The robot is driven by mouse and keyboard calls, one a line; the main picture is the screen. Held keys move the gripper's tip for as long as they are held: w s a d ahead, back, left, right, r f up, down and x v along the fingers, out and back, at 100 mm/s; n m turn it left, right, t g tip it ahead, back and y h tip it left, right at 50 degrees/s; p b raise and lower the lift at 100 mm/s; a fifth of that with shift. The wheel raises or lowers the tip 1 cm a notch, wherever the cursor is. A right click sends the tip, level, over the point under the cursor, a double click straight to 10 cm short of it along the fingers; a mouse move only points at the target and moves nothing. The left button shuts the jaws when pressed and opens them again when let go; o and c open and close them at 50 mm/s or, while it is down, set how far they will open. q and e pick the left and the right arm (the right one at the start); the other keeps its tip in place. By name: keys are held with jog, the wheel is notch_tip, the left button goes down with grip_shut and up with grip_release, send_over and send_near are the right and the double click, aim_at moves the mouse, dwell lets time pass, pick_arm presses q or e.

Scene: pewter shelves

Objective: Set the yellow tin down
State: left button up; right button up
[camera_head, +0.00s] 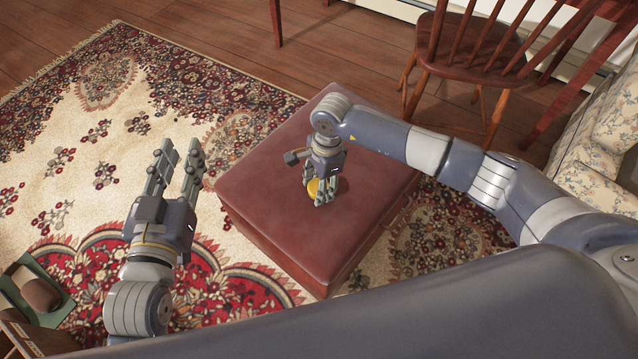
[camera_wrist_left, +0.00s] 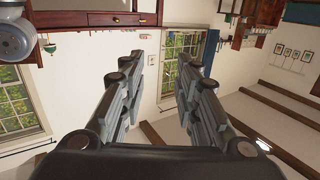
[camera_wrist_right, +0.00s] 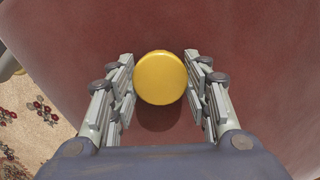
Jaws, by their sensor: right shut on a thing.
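The yellow tin (camera_head: 314,187) is at the red ottoman (camera_head: 270,205), between the fingers of my right gripper (camera_head: 320,195). In the right wrist view the tin (camera_wrist_right: 160,78) shows its round yellow top, with the fingers of my right gripper (camera_wrist_right: 160,95) on both sides of it. A dark shadow lies just below the tin on the red surface; I cannot tell if its base touches the ottoman. My left gripper (camera_head: 180,160) is open and empty above the rug, left of the ottoman. Its spread fingers also show in the left wrist view (camera_wrist_left: 160,80).
The ottoman top is otherwise clear. A patterned rug (camera_head: 130,125) lies around it. A wooden chair (camera_head: 480,75) stands behind right, and a floral sofa (camera_head: 605,130) is at the right edge. A green box (camera_head: 40,300) with brown things is at the lower left.

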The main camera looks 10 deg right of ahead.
jog(key=shift+f, duration=0.1)
pick_arm(q)
jog(key=shift+d+r, duration=0.1)
jog(key=shift+r, duration=0.25)
pick_arm(e)
jog(key=o, duration=1.1)
jog(key=shift+c, duration=0.2)
